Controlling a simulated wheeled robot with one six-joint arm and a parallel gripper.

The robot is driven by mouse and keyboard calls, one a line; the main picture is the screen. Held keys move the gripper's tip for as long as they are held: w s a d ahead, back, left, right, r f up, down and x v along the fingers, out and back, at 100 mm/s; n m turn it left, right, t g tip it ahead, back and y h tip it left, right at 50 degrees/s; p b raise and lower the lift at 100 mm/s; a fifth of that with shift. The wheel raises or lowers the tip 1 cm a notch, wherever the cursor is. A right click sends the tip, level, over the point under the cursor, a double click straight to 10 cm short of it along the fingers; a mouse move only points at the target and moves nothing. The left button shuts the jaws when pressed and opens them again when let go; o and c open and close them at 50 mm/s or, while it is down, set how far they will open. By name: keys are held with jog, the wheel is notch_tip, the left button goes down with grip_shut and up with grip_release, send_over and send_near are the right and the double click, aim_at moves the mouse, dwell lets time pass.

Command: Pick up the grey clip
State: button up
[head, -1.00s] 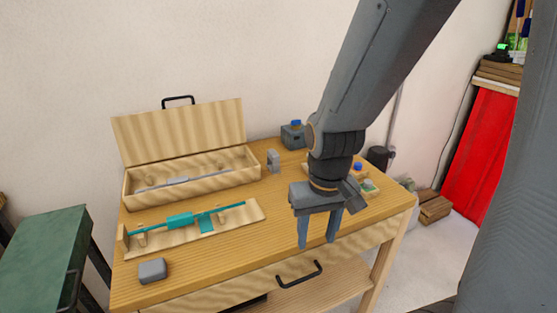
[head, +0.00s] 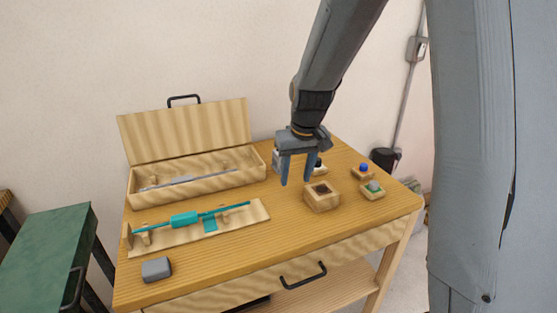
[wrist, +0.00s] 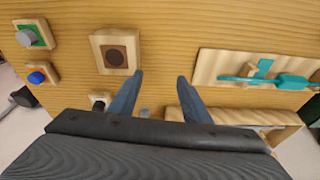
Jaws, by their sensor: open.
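A small upright grey piece, seemingly the grey clip (head: 276,159), stands on the table by the right end of the long wooden box. In the head view it is partly hidden behind my gripper (head: 296,182). My gripper points down, open and empty, above the table. In the wrist view, bare table lies between the spread fingertips (wrist: 160,75). A small grey bit (wrist: 145,112) shows there at the edge of my gripper body, mostly hidden; I cannot tell whether it is the clip.
A wooden block with a dark socket (head: 322,196) stands right of my gripper. Blue (head: 364,168) and green-based (head: 373,190) pieces are further right. An open-lidded box (head: 195,187) holds a grey rod. A teal rod assembly (head: 185,220) lies in front. A grey block (head: 157,269) is front left.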

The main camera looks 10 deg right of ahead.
jog(key=r+n+t, duration=0.1)
jog(key=t, duration=0.1)
send_over(278, 161)
jog(key=d, duration=0.1)
jog(key=shift+w+d, duration=0.15)
jog(key=shift+d, duration=0.05)
jog(key=shift+p+x, duration=1.15)
jog(key=shift+x, duration=2.65)
jog(key=shift+a, duration=0.15)
jog(key=shift+c, duration=0.2)
grip_shut()
